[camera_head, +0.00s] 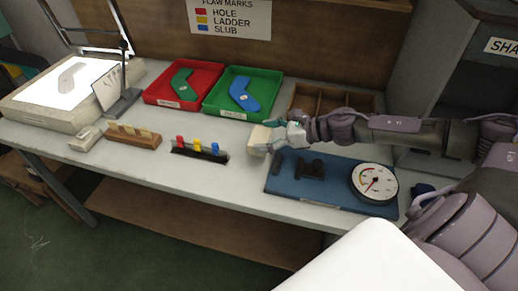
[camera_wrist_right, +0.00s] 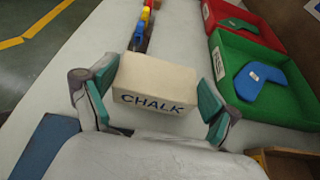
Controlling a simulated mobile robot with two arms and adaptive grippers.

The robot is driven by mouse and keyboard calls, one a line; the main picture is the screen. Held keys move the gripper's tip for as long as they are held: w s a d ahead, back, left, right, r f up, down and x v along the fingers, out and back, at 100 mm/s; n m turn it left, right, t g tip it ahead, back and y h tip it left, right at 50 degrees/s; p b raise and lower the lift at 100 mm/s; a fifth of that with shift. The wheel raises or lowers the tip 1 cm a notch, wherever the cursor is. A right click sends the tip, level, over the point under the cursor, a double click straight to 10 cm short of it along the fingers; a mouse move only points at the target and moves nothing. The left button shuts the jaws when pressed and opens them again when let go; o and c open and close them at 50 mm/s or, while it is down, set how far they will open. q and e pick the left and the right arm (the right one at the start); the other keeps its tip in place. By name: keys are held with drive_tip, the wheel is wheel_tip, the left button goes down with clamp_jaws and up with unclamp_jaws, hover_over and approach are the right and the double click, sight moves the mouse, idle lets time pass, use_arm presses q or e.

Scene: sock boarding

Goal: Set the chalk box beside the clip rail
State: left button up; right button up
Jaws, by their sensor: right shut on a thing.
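The chalk box (camera_head: 259,138) is a small cream block in the head view, at the middle of the table. My right gripper (camera_head: 278,136) comes in from the right and is shut on it. In the right wrist view the box (camera_wrist_right: 155,82), marked CHALK, sits between the teal pads of the gripper (camera_wrist_right: 157,95). I cannot tell whether its underside touches the table. The clip rail (camera_head: 199,152), a dark strip with red, yellow and blue clips, lies left of the box with a gap; part of it shows in the wrist view (camera_wrist_right: 143,33). My left gripper is not in view.
Red (camera_head: 184,83) and green (camera_head: 243,92) trays stand behind the rail. A blue board (camera_head: 330,194) with a dial gauge (camera_head: 374,183) lies right of the box. A wooden block (camera_head: 133,137) stands left of the rail. White tabletop between rail and box is bare.

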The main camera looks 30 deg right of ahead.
drive_tip(key=shift+w+a+p, duration=0.45)
drive_tip(key=shift+w+p, duration=0.05)
drive_tip(key=shift+w, duration=0.05)
drive_tip(key=shift+a+f, duration=0.1)
drive_tip(key=shift+f, duration=0.1)
wheel_tip(320, 180, down, 4)
drive_tip(key=b, duration=0.3)
drive_tip(key=shift+f, duration=0.15)
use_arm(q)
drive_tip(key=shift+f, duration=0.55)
use_arm(e)
drive_tip(key=o, duration=1)
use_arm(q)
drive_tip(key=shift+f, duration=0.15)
use_arm(e)
drive_tip(key=shift+o, duration=0.2)
